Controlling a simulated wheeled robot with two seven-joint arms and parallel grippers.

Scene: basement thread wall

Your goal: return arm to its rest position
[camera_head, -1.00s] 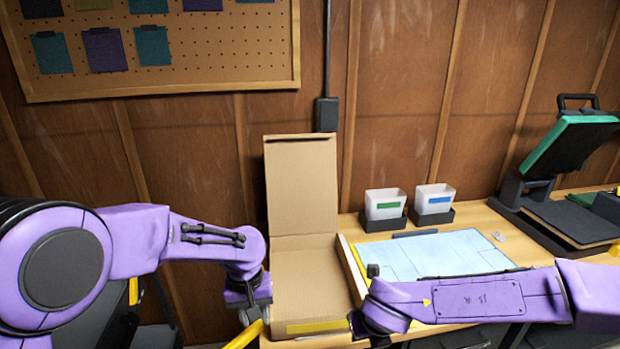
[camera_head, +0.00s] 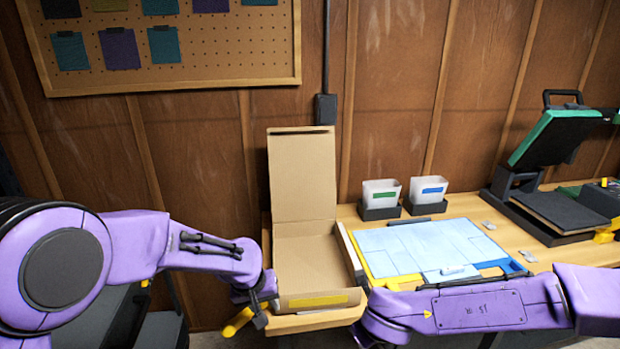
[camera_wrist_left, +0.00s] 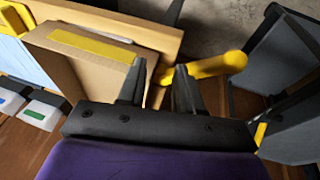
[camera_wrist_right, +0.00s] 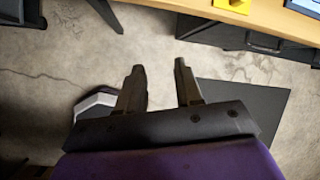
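My two purple arms come in from the left and the right in the head view. My left gripper (camera_head: 258,312) is beside the front left corner of the open cardboard box (camera_head: 312,262). In the left wrist view its fingers (camera_wrist_left: 160,70) are apart, with a yellow bar (camera_wrist_left: 215,66) partly behind the right-hand finger; I cannot tell whether they touch. My right gripper is mostly hidden below the bench front in the head view. In the right wrist view its fingers (camera_wrist_right: 159,68) are apart and empty over the concrete floor.
The wooden bench (camera_head: 500,225) holds a pale blue sheet layout (camera_head: 430,247), a white bin with a green label (camera_head: 381,193), another with a blue label (camera_head: 428,190), and an open press (camera_head: 560,140) at right. Bare floor (camera_wrist_right: 230,65) lies under the right gripper.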

